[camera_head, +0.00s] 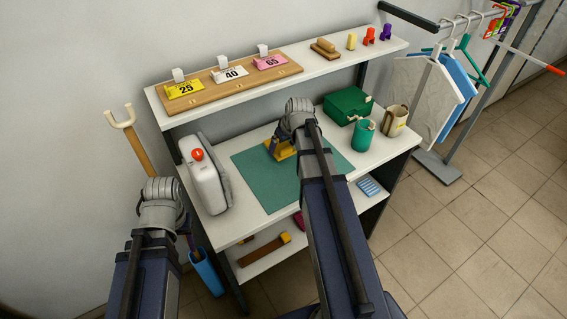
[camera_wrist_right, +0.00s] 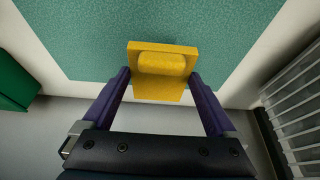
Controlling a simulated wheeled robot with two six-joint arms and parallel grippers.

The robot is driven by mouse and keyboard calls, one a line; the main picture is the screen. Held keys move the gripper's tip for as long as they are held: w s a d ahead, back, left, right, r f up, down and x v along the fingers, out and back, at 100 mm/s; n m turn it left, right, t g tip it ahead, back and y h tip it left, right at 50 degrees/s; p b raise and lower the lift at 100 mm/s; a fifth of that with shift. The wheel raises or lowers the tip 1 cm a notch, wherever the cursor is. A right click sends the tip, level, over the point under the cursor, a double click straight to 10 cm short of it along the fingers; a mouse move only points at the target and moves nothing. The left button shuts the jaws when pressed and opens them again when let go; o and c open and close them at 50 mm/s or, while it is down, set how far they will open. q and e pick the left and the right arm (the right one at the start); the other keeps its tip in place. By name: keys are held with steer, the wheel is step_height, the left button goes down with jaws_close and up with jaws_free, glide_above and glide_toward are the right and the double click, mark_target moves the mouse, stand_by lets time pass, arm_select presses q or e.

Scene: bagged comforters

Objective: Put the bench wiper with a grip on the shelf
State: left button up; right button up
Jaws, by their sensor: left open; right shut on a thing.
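The bench wiper is a yellow block with a raised grip bar. In the head view the wiper (camera_head: 283,152) is over the green mat, partly hidden by my right wrist. In the right wrist view the wiper (camera_wrist_right: 163,88) is between the purple fingers of my right gripper (camera_wrist_right: 160,75), which is shut on it. I cannot tell whether it touches the mat. The white shelf (camera_head: 345,63) runs along the wall above the bench. My left gripper (camera_head: 187,224) is left of the bench, its fingers mostly hidden by my wrist; it is open and apart from the wiper.
The shelf carries a board (camera_head: 215,92) with number cards, a wooden-handled block (camera_head: 325,48) and small coloured pieces. A green box (camera_head: 346,104), green mug (camera_head: 363,137) and beige mug (camera_head: 394,121) stand at the mat's right. A white case (camera_head: 203,180) stands left of the mat (camera_head: 262,192).

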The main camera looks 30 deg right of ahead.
mark_target(283, 163)
steer(key=shift+f+b, duration=2.15)
steer(key=shift+f, duration=0.6)
steer(key=shift+f, duration=0.2)
steer(key=o, duration=1)
steer(key=shift+r, duration=0.15)
steer(key=shift+r, duration=0.15)
steer(key=p+v, duration=1.1)
steer(key=v, duration=0.1)
steer(key=shift+s, duration=0.1)
